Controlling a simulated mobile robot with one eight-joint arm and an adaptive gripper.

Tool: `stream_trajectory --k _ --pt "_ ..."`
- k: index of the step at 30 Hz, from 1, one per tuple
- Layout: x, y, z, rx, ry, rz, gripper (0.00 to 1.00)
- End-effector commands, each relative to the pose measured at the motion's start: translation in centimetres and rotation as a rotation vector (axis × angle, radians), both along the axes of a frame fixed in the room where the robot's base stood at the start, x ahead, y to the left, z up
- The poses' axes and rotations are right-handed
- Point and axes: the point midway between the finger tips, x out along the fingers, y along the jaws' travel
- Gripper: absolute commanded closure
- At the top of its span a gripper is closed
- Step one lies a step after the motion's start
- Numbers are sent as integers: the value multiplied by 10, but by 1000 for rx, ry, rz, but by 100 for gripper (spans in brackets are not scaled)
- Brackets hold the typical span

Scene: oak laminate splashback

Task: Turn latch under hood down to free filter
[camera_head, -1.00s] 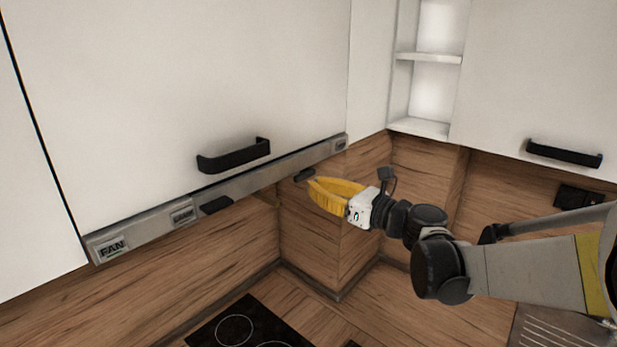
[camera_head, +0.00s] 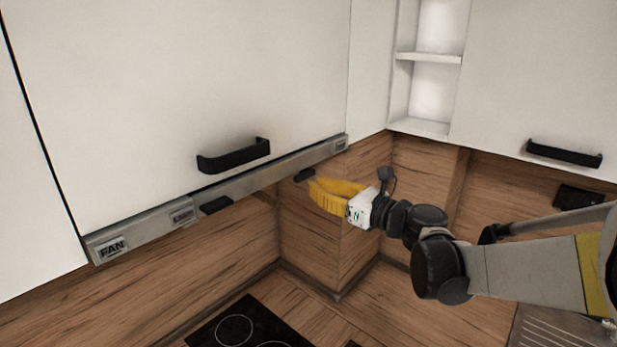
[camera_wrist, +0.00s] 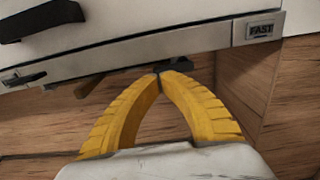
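The hood's grey front strip (camera_head: 250,180) runs under the white cabinet. Two dark latches show at its underside: a left one (camera_head: 215,205) and a right one (camera_head: 304,175). Both look level. My yellow-fingered gripper (camera_head: 311,182) is at the near end of the right latch, just below the strip. In the wrist view the fingertips (camera_wrist: 166,75) come together just under the strip, in front of the right latch (camera_wrist: 183,64). The fingers look shut; whether any of the latch is between the tips is hidden. The filter is not clearly visible.
A black cabinet handle (camera_head: 234,156) sticks out above the strip. A black hob (camera_head: 250,325) lies below. Wooden walls (camera_head: 330,240) form a corner close behind my gripper. Open white shelves (camera_head: 428,58) are at upper right.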

Motion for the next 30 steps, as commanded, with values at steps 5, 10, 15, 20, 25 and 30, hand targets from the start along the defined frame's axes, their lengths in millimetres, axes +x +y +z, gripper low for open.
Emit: stream_trajectory --k 5,10,15,20,25,30 --pt "2 2 0 0 0 0 100" --pt "4 5 0 0 0 1 100" --pt "6 8 0 0 0 1 100" --pt "8 10 0 0 0 1 100" --pt "10 12 0 0 0 1 100" --pt "12 15 0 0 0 0 100"
